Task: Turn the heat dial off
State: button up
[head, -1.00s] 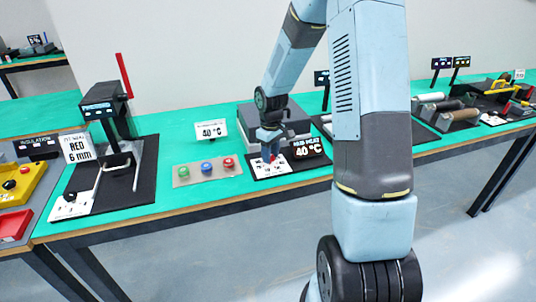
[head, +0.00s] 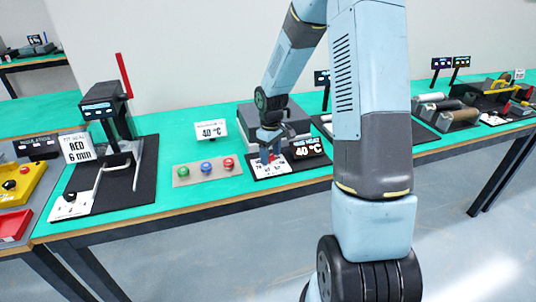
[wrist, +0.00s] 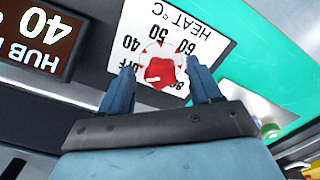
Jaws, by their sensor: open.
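The heat dial (wrist: 160,69) is a red knob with white patches, set on a white plate (wrist: 205,40) lettered HEAT °C. The plate appears upside down in the wrist view, with 40, 50, 60 and 80 marks and a partly hidden OFF mark near the left finger. I cannot tell clearly which mark the dial points at. My gripper (wrist: 161,82) is open, with one blue finger on each side of the dial. Contact cannot be made out. In the head view my gripper (head: 268,154) is over the plate (head: 264,170), largely hiding the dial.
A panel with green, blue and red buttons (head: 183,177) lies to the left. A grey heater box (head: 291,116) stands behind. A press with a red lever (head: 122,75) is farther left.

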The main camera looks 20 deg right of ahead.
aim_at(270, 156)
jog(key=shift+r, duration=0.1)
jog(key=shift+r, duration=0.25)
notch_tip(270, 156, up, 13)
dwell(0.4)
jog(key=shift+r, duration=0.1)
jog(key=s+a+r+m+t, duration=0.1)
jog(key=s+r+m+t, duration=0.25)
jog(key=s+r, duration=0.9)
jog(key=s+r+m+t, duration=0.2)
jog(key=s+r+m, duration=0.1)
jog(key=s, duration=1.3)
jog(key=shift+a+m, duration=0.15)
jog(key=shift+m, duration=0.2)
